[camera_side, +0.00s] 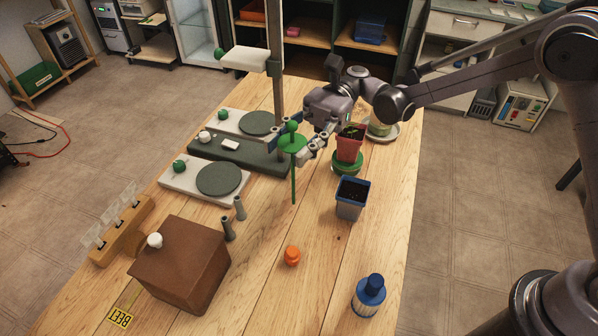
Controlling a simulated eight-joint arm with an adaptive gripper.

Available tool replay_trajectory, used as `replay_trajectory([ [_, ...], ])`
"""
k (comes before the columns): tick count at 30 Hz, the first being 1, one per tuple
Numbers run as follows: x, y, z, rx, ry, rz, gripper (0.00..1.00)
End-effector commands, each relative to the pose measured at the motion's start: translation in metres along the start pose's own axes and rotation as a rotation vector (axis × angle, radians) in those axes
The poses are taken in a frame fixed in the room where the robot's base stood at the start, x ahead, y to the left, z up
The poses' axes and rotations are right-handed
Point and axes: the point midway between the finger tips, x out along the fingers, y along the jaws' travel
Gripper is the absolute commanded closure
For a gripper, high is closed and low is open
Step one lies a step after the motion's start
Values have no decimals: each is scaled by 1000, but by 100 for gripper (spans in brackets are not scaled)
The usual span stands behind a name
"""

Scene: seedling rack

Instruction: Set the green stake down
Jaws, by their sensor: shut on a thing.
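The green stake (293,178) is a thin upright rod with a green disc and a round green knob at its top. It shows in the side view near the middle of the wooden table. My gripper (296,147) comes in from the right and is shut on the stake near its disc. The stake hangs about vertical. I cannot tell for sure whether its lower tip touches the table.
A blue pot (352,198) and a red pot (350,143) stand right of the stake. Left are a dark base (262,160) with a post and a white plate with a round pad (219,179). A brown box (181,264), an orange knob (292,256) and a blue bottle (369,295) stand nearer.

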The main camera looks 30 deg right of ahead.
Motion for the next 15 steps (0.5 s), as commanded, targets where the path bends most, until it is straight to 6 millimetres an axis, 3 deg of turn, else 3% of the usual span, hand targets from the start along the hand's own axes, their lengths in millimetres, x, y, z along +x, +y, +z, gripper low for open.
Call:
replay_trajectory([
  [5, -3, 1, 39, 0, -1, 0, 74],
  [15, -2, 1, 155, 0, 0, 0, 74],
])
